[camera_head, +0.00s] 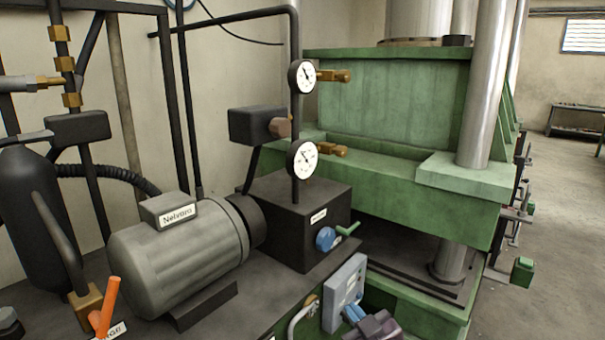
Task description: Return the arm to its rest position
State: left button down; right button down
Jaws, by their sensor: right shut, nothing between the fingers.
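My right gripper (352,313) shows at the bottom centre, with blue fingertips and a purple-grey body cut off by the lower edge. Its fingers are shut with nothing between them. The fingertips are close to the lower front of a grey control box (343,288); I cannot tell whether they touch it. My left gripper is not in view. The rest of my right arm is out of the frame.
A green press (396,110) with steel columns stands behind. A grey motor (180,258), a dark tank with a blue valve (325,239), and an orange lever (107,305) crowd the left. Bare floor (555,240) lies at the right.

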jog(key=s+d+f+m+g+h, duration=0.2)
jog(key=s+d+f+m+h, duration=0.3)
jog(key=s+d+f, duration=0.8)
jog(key=s+d+f+m+g+h, duration=0.1)
jog(key=s+d+f, duration=0.1)
jog(key=s+f, duration=0.3)
jog(key=s+d+f+m+g+h, duration=0.1)
jog(key=s+d+f+g, duration=0.1)
jog(key=s+f, duration=0.3)
jog(key=s, duration=0.3)
jog(key=shift+s+d, duration=0.15)
jog(key=shift+d, duration=0.15)
jog(key=shift+f, duration=0.1)
